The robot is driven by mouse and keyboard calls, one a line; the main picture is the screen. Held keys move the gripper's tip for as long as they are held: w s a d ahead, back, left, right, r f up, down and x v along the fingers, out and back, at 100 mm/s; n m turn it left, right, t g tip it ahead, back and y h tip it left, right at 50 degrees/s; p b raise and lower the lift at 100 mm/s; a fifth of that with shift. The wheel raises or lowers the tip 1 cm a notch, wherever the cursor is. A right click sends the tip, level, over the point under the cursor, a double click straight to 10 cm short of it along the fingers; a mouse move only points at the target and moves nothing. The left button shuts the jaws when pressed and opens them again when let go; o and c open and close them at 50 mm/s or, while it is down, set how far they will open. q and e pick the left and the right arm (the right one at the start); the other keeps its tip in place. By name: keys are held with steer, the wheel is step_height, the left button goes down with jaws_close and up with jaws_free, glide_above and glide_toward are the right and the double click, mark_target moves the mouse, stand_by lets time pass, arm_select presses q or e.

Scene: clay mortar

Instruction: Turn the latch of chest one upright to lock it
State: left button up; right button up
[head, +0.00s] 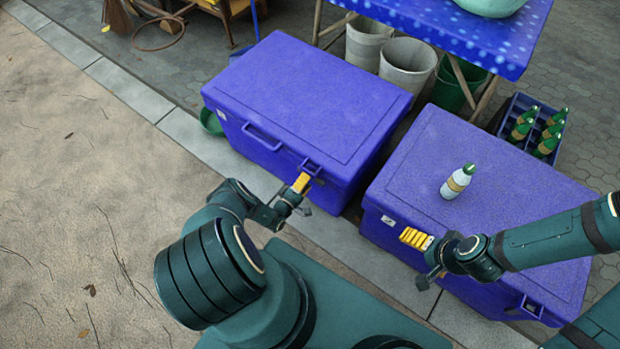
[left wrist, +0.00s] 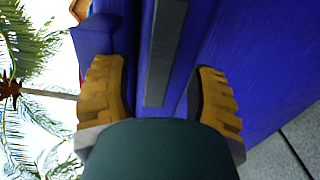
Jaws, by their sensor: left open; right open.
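Two blue lidded chests stand side by side in the head view, the left chest (head: 300,95) and the right chest (head: 430,160). Their small white labels are too small to read, so I cannot tell which is chest one. My left gripper (head: 300,183) is open at the left chest's front, right by its latch area (head: 311,166). In the left wrist view, the open fingers (left wrist: 160,90) flank a grey bar (left wrist: 164,50) against blue plastic. Contact and the latch's exact angle are unclear. My right gripper (head: 416,239) is open and empty by the right chest's front.
A blue crate of green bottles (head: 515,145) is at the right. Buckets (head: 407,62) stand under a blue-covered table (head: 440,28) behind. Sandy ground (head: 80,190) at the left is open.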

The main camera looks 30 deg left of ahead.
arm_select(q)
steer(key=shift+w+d, duration=0.1)
steer(key=shift+w, duration=1.15)
steer(key=shift+c, duration=0.4)
jaws_close()
